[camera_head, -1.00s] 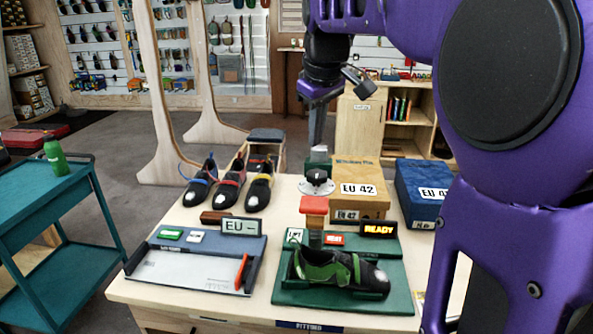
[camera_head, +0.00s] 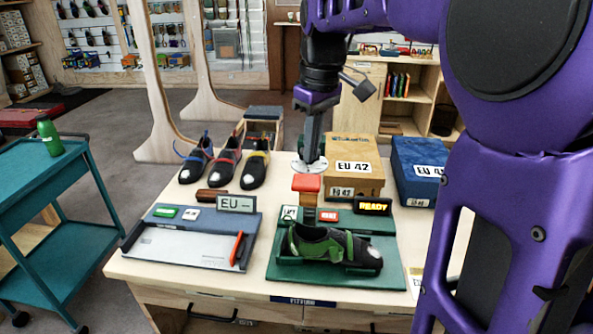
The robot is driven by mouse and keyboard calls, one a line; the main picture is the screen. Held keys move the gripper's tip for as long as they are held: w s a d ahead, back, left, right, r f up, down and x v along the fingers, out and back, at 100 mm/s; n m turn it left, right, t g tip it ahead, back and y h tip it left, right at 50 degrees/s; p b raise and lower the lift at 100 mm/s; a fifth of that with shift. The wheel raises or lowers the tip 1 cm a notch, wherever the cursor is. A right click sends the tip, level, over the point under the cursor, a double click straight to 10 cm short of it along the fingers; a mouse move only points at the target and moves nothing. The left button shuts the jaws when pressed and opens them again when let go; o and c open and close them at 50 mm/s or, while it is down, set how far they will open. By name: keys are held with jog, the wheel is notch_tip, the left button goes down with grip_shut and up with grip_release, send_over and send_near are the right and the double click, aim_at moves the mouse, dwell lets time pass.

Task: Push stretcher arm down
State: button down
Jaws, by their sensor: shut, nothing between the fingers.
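The stretcher is a green base (camera_head: 390,278) on the table. A black and green shoe (camera_head: 335,248) lies in it. Its arm has a red-orange pad (camera_head: 306,183) on top of a dark upright post behind the shoe. The display behind the shoe reads READY (camera_head: 373,207). My gripper (camera_head: 310,163) points down just above and behind the red pad, near a pale round disc. Its fingers are shut and hold nothing. I cannot tell whether the fingertips touch the pad.
A blue measuring board (camera_head: 190,250) with an orange slider stands at left. Several shoes (camera_head: 224,170) stand behind it. A tan EU 42 box (camera_head: 355,165) and a blue box (camera_head: 418,170) stand close behind the stretcher. A teal cart (camera_head: 60,185) is at far left.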

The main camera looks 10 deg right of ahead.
aim_at(308, 180)
jog(key=shift+w+a+f+b, duration=0.15)
jog(key=shift+f+b, duration=0.75)
jog(key=shift+f, duration=1.35)
notch_tip(308, 180, down, 15)
jog(key=b, duration=0.9)
jog(key=shift+r, duration=0.15)
jog(key=shift+s+d+r+p, duration=0.25)
jog(key=shift+s+d, duration=0.2)
jog(key=shift+s, duration=0.15)
jog(key=shift+s+d+r+p, duration=0.2)
jog(key=shift+s+d+r, duration=0.05)
jog(key=shift+s+d, duration=0.25)
